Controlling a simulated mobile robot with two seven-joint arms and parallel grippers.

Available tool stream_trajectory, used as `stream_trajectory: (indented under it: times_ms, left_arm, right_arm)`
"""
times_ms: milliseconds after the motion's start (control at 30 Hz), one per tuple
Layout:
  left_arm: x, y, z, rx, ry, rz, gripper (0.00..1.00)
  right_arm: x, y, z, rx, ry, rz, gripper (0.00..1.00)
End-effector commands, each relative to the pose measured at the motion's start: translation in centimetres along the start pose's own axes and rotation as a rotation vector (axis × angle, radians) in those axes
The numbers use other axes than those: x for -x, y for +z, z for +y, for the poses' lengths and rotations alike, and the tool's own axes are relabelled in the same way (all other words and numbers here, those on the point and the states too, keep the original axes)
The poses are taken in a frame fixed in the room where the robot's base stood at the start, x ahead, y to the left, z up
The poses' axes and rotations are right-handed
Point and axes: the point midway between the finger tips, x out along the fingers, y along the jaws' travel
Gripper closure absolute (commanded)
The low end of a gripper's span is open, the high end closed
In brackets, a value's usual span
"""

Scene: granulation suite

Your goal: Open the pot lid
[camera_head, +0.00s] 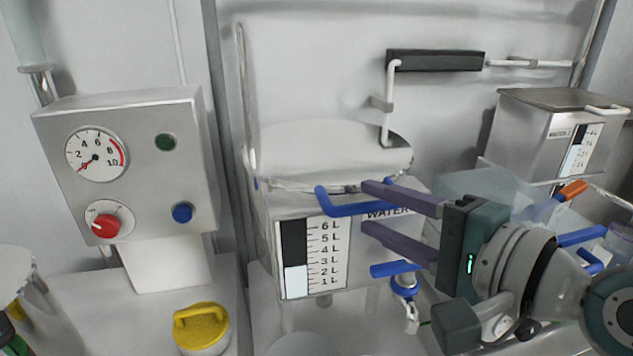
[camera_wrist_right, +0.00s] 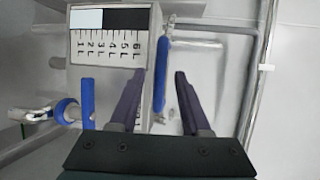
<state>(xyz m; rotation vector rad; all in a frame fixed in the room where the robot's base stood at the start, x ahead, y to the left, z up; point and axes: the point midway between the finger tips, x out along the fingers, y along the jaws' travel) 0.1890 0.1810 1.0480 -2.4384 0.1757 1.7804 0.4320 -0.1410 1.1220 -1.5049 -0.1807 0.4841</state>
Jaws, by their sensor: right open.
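The metal water pot (camera_head: 380,275) stands in the middle of the head view, with a level scale on its front. Its pale lid (camera_head: 335,150) lies on top and looks closed. A blue bar handle (camera_head: 340,207) sits at the lid's front edge; it also shows in the right wrist view (camera_wrist_right: 162,75). My right gripper (camera_head: 366,206) is open, its purple fingers pointing left at the handle. In the wrist view the handle's near end appears between the fingers; I cannot tell whether they touch it. My left gripper is not in view.
A blue-handled tap (camera_head: 400,270) is below my right fingers. A control box (camera_head: 135,165) with gauge and red knob stands left. A yellow-lidded container (camera_head: 200,325) is at lower left. A second metal container (camera_head: 545,135) stands right. A dark bar (camera_head: 435,60) hangs behind the pot.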

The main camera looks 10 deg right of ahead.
Motion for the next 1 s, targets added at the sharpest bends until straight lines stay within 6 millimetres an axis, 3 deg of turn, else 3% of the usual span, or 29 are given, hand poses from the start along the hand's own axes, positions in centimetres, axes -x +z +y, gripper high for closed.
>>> stream_trajectory:
  times_ms: [200,500,933,1000]
  left_arm:
    - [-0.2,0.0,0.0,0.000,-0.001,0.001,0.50]
    - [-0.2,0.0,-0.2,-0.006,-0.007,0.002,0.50]
    - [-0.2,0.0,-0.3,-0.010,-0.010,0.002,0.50]
    - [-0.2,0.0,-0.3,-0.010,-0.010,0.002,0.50]
  right_arm:
    - [-2.0,0.0,0.0,0.000,-0.001,0.000,0.53]
    - [-2.3,0.0,0.0,0.000,0.000,0.000,0.53]
    - [-2.2,0.0,0.0,0.001,0.000,0.000,1.00]
    - [-2.2,0.0,0.0,0.001,0.000,0.000,1.00]
